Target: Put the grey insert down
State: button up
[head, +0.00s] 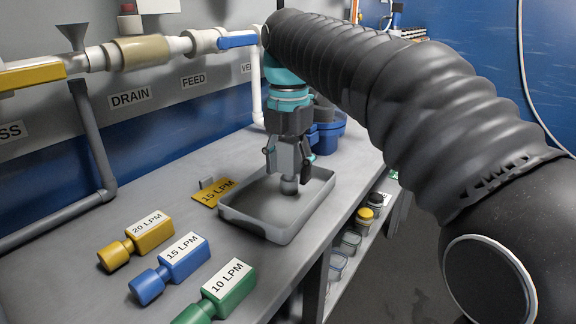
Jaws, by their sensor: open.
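The grey insert (289,186) is upright over the grey tray (262,226), its round end down at the tray floor. I cannot tell for sure whether it touches the floor. My gripper (289,160) points straight down above the tray, with its fingers open on either side of the insert's upper block. The fingers partly hide that block. A yellow tag marked 15 LPM (213,193) lies at the tray's left side.
Yellow (148,234), blue (183,258) and green (228,286) inserts lie on the bench left of and in front of the tray. Blue round parts (327,132) stand behind my gripper. Pipes run along the wall. Jars (350,241) sit on a lower shelf.

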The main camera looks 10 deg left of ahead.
aim_at(288, 140)
notch_tip(288, 140, up, 6)
jog(key=shift+f+p, duration=0.1)
jog(key=shift+p, duration=0.55)
jog(key=shift+r, duration=1)
